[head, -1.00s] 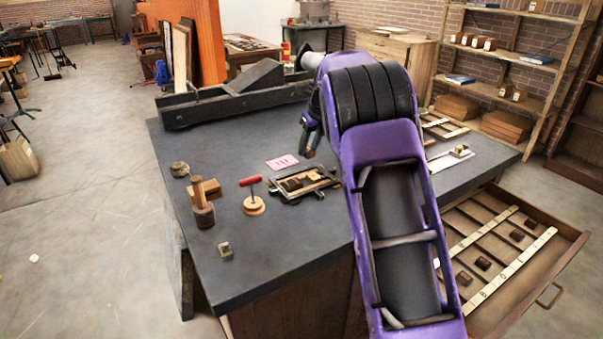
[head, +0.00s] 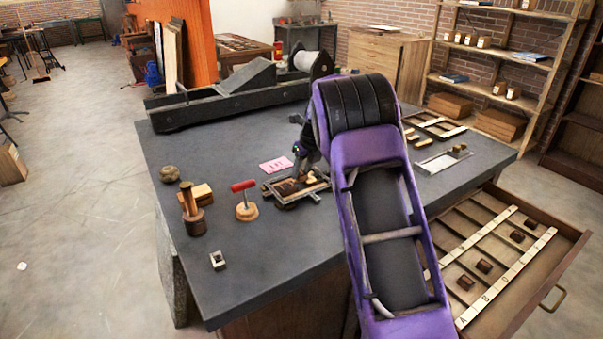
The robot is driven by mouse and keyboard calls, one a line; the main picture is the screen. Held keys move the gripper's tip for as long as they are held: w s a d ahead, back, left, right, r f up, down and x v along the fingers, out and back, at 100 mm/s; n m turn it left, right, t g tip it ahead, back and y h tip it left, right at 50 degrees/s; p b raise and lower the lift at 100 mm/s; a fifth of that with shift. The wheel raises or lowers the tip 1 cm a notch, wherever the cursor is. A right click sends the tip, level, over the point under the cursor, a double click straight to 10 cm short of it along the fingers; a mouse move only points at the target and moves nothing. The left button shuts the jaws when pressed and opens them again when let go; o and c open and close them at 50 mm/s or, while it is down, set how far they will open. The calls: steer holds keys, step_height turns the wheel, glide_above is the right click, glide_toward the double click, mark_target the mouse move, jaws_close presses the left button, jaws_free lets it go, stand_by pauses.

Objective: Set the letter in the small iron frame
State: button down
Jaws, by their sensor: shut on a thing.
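The small iron frame (head: 316,196) lies flat on the dark bench top, with wooden pieces inside it. My gripper (head: 301,172) is lowered over the frame's back part, its fingers pointing down. It is shut on a small brown letter block, which is hard to make out between the fingertips and the wooden pieces. I cannot tell whether the letter touches the frame. My purple arm hides part of the bench to the right of the frame.
A pink card (head: 276,164) lies behind the frame. A red-handled tool (head: 245,202), a wooden mallet (head: 192,212) and a small metal block (head: 217,260) stand to the left. The open drawer (head: 545,262) holds several letter blocks. The bench's front left is mostly clear.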

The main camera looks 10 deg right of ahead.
steer(key=shift+f, duration=0.25)
steer(key=shift+f, duration=0.55)
steer(key=c, duration=0.5)
jaws_free()
steer(key=shift+f, duration=0.1)
steer(key=shift+c, duration=0.2)
steer(key=shift+s+a, duration=0.1)
